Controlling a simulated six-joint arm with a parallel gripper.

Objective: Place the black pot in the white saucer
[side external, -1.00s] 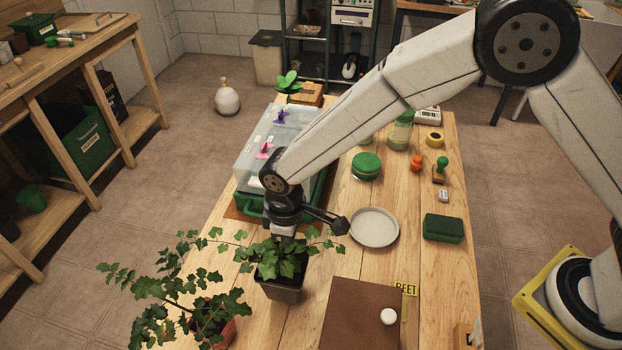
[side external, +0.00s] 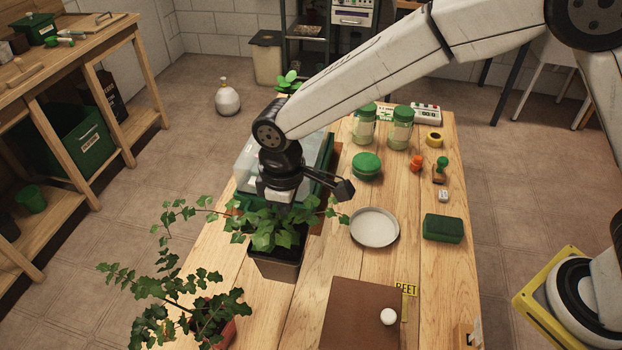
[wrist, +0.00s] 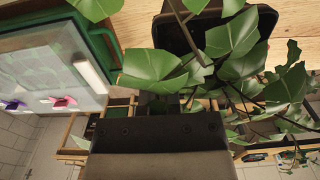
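The black pot (side external: 277,268) holds a leafy ivy and hangs a little above the wooden table, left of the saucer in the side view. In the wrist view, the pot (wrist: 172,38) shows at the top, partly behind leaves. My gripper (side external: 281,217) is over the pot, and the two have risen together, so it is shut on the pot. Leaves hide the fingertips and their contact. The white saucer (side external: 375,228) lies flat and empty on the table, right of the pot.
A brown board (side external: 352,315) with a white knob lies at the front. A trailing ivy in a red pot (side external: 222,333) stands front left. A clear-lidded green propagator (side external: 248,170) is behind the gripper. A green block (side external: 443,228) lies right of the saucer.

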